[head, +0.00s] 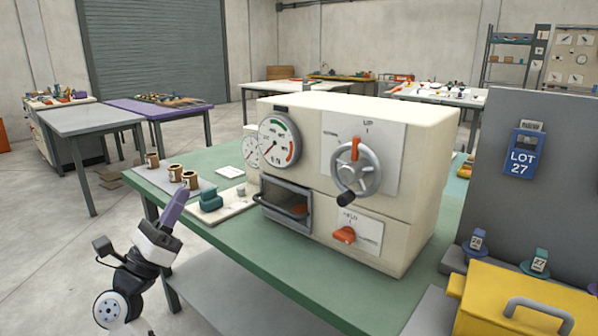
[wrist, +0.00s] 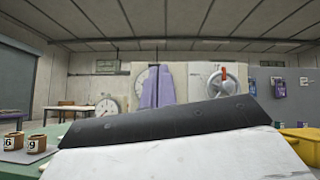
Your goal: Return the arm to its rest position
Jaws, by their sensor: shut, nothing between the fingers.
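My gripper (head: 174,207) is at the lower left of the head view, in front of the green table's (head: 302,282) left part. Its purple fingers are together and point up, with nothing between them. The fingers also show in the wrist view (wrist: 158,88), in front of the machine. The cream winder machine (head: 380,222) stands on the table, right of and apart from my gripper. It has dials, a hand wheel (head: 357,168) and an orange lever (head: 344,235). Its small drawer-like opening (head: 287,203) has a dark handle.
Several small brown pots (head: 175,172) stand on a grey mat left of the machine, near my fingers. A teal block (head: 211,201) sits on a pale plate there. A yellow box (head: 525,300) is at the lower right. The floor (head: 50,230) at left is clear.

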